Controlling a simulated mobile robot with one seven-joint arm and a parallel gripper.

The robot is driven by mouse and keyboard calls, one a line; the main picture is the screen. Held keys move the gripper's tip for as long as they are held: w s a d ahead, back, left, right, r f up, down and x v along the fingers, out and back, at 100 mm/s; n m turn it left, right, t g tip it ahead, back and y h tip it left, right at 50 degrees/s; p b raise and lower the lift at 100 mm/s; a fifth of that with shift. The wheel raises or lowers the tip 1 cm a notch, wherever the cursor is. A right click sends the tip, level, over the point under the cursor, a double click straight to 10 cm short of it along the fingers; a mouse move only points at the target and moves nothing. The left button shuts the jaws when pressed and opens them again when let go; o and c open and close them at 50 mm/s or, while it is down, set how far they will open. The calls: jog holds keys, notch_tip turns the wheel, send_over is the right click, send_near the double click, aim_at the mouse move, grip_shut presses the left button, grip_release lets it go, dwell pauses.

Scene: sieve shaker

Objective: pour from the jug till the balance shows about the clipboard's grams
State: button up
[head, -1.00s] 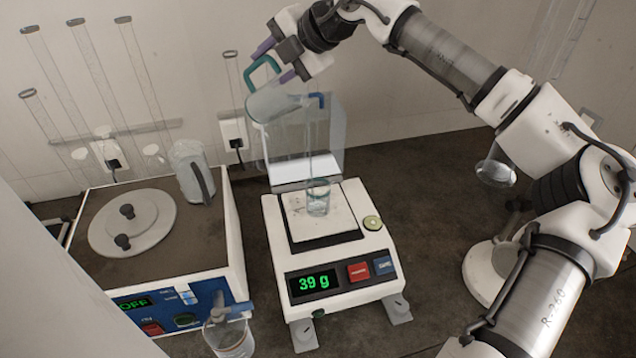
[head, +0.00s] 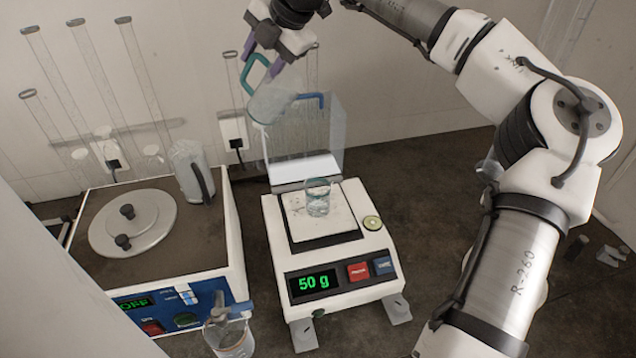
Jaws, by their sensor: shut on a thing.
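The jug (head: 268,104) is clear with a teal handle and hangs in the air behind and above the balance, tilted only a little. My gripper (head: 264,60) is shut on its teal handle. The balance (head: 342,271) is white and its green display (head: 313,283) reads 50 g. A small clear beaker (head: 318,197) stands upright on the pan with some liquid in it. No stream shows between jug and beaker. The clipboard and its number are not in view.
A beaker (head: 231,341) stands at the front. Glass tubes (head: 93,65) line the wall.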

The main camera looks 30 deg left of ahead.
jog(key=shift+s+a+h, duration=0.2)
jog(key=shift+a+h, duration=0.4)
jog(key=shift+a, duration=0.35)
jog(key=shift+s+a+f+h, duration=0.1)
jog(key=shift+a+f+h, duration=0.2)
jog(key=shift+a+h, duration=0.45)
jog(key=shift+a+f+h, duration=0.25)
jog(key=shift+a+h, duration=0.4)
jog(key=shift+a, duration=0.1)
jog(key=a+f+h, duration=0.1)
jog(key=a+h, duration=0.1)
jog(key=shift+a+f+h, duration=0.15)
jog(key=shift+f+h, duration=0.15)
jog(key=shift+f, duration=0.05)
jog(key=shift+f, duration=0.1)
